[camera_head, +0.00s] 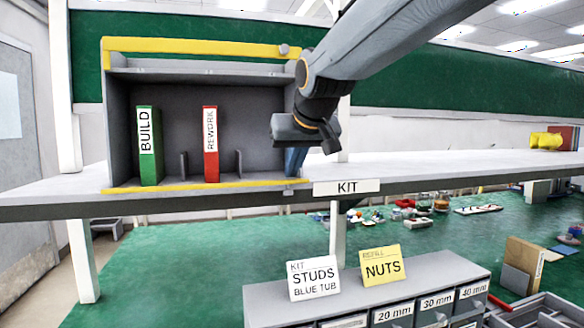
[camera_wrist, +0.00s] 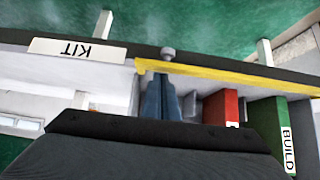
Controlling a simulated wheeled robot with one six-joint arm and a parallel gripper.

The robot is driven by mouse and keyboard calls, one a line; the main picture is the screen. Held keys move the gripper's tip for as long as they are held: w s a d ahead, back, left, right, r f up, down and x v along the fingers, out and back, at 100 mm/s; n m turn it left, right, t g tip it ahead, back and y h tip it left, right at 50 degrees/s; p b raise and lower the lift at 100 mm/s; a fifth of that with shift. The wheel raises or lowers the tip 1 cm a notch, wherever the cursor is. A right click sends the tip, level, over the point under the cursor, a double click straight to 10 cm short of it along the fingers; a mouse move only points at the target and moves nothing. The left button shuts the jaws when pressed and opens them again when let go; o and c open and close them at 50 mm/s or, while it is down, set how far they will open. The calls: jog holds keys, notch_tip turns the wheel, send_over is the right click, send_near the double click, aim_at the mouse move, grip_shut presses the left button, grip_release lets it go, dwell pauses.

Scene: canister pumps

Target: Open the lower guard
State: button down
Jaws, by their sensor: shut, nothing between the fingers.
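The lower guard (camera_head: 205,186) is a yellow strip along the front bottom edge of the grey compartment. In the wrist view, which is upside down, the yellow strip (camera_wrist: 240,75) runs across with a round grey knob (camera_wrist: 168,52) near its KIT end. My gripper (camera_head: 293,172) points down at the right end of the compartment, close to the lower guard. In the wrist view its blue-grey fingers (camera_wrist: 159,82) are together and empty, ending near the strip by the knob. I cannot tell whether they touch it.
A second yellow bar (camera_head: 195,48) with a knob spans the compartment's top. Inside stand the green BUILD binder (camera_head: 149,150), the red REWORK binder (camera_head: 211,155) and low dividers. A KIT label (camera_head: 346,188) is on the shelf edge. Drawers with STUDS and NUTS cards (camera_head: 381,266) stand below.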

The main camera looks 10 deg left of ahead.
jog(key=shift+r+p, duration=0.5)
jog(key=shift+r, duration=0.15)
jog(key=r+p, duration=0.2)
jog(key=r, duration=0.1)
jog(key=shift+w+a+r+p, duration=0.1)
jog(key=shift+w+r+p, duration=0.1)
jog(key=shift+p, duration=0.15)
jog(key=s+d+r+b, duration=0.3)
jog(key=s+d, duration=0.1)
jog(key=s, duration=0.4)
jog(key=d+f+m+g+h, duration=0.1)
jog(key=d+f+g+h, duration=0.1)
jog(key=d+f, duration=0.75)
jog(key=d+f+m+g+h, duration=0.1)
jog(key=d+f, duration=0.4)
jog(key=f, duration=1)
jog(key=s+d+f+m+g, duration=0.1)
jog(key=s+d+f+g, duration=0.1)
jog(key=s+d+f, duration=0.5)
jog(key=s+d+f+m+g+h, duration=0.1)
jog(key=s+d+f+m+g, duration=0.1)
jog(key=s+d+f, duration=0.4)
jog(key=s+f, duration=0.4)
jog(key=f, duration=0.3)
jog(key=shift+s+d+g, duration=0.15)
jog(key=shift+d+g, duration=0.25)
